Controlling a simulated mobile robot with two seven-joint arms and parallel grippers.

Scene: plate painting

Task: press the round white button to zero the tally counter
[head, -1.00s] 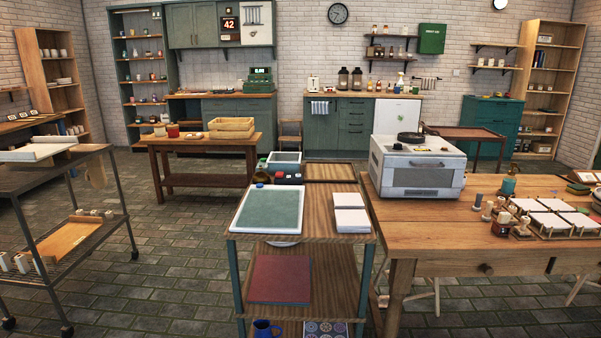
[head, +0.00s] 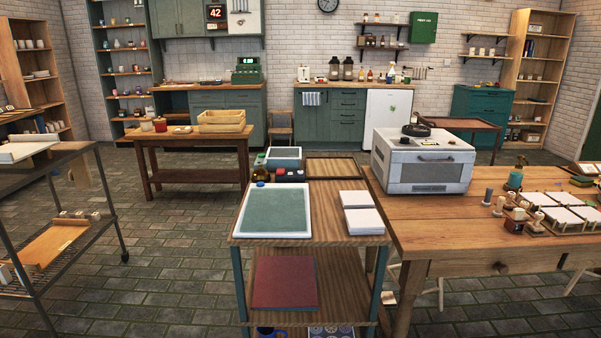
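A small dark counter box (head: 216,13) with a lit number 42 hangs high on the back wall, between the green wall cabinet and a white panel. It is near the top edge of the head view and far off. A round white button cannot be made out on it at this size. A green register (head: 247,70) with a lit green display stands on the back counter below; its digits are too small to read surely. Neither of my grippers is in view.
A wooden cart (head: 239,240) with a green-topped tray stands close in front. A worktable (head: 450,235) with a white oven (head: 425,165) is to the right, a wire rack (head: 80,225) to the left. A low table (head: 190,173) stands before the back counter. Tiled floor is clear between rack and cart.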

